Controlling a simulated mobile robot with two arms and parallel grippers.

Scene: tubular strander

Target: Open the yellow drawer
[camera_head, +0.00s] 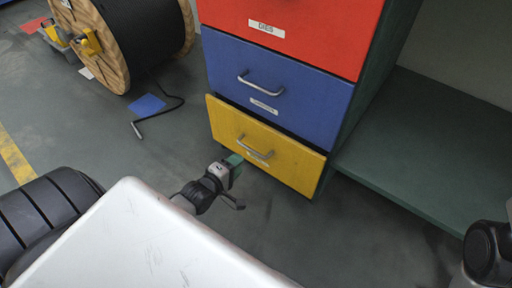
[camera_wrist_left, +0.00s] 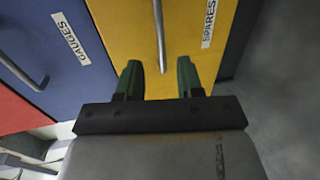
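The yellow drawer (camera_head: 265,148) is the lowest of three in the cabinet; its front stands slightly out from the blue one above. Its metal bar handle (camera_head: 256,148) is on the front, above a label. In the left wrist view the yellow front (camera_wrist_left: 145,40) fills the middle, with the label "SPARES" and the handle (camera_wrist_left: 160,35) running down between the fingers. My left gripper (camera_head: 237,165) is just in front of the drawer, near the handle. Its green fingers (camera_wrist_left: 160,78) are apart, one on each side of the handle line. Contact cannot be told. The right gripper is not seen.
Above are the blue drawer (camera_head: 270,85) and the red drawer (camera_head: 300,25), both with labels. A green shelf (camera_head: 430,130) adjoins at right. A wooden cable reel (camera_head: 135,40) stands at the back left. A blue sheet (camera_head: 148,105) and a dark bent rod lie on the floor.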

